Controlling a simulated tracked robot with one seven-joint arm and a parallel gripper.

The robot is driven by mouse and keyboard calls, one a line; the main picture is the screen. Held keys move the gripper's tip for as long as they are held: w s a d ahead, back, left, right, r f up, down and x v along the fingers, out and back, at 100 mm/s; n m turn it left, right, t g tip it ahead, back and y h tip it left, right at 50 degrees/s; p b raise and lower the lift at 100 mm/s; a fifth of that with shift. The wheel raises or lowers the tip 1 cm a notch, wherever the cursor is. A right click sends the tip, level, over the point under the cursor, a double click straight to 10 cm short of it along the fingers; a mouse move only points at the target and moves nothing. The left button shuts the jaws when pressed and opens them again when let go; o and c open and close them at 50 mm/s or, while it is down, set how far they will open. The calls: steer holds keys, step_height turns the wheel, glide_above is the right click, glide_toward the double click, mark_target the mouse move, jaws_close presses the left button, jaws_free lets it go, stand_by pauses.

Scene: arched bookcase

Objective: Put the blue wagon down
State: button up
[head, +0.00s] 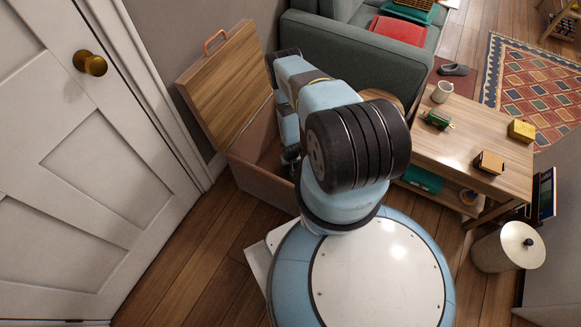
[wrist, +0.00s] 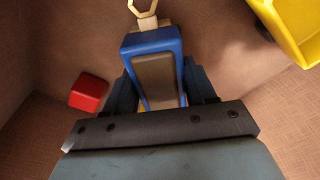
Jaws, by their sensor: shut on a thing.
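The blue wagon (wrist: 153,75) has a blue body with a brown top panel and a pale wooden hook at its far end. My gripper (wrist: 160,90) is shut on it, with one dark finger on each side, in the wrist view. In the head view my gripper (head: 291,158) reaches down into the open wooden chest (head: 262,186), and my arm hides the wagon there. Around the wagon the wrist view shows the chest's brown inside. I cannot tell whether the wagon touches the chest floor.
A red block (wrist: 88,92) lies left of the wagon, and a yellow object (wrist: 298,28) is at the upper right. The chest's raised lid (head: 225,85) leans near the wall.

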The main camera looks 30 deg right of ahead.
steer(key=shift+f, duration=0.8)
steer(key=o, duration=1.2)
steer(key=r, duration=0.4)
steer(key=s+r, duration=0.1)
steer(key=r, duration=0.7)
steer(key=shift+s+a, duration=0.15)
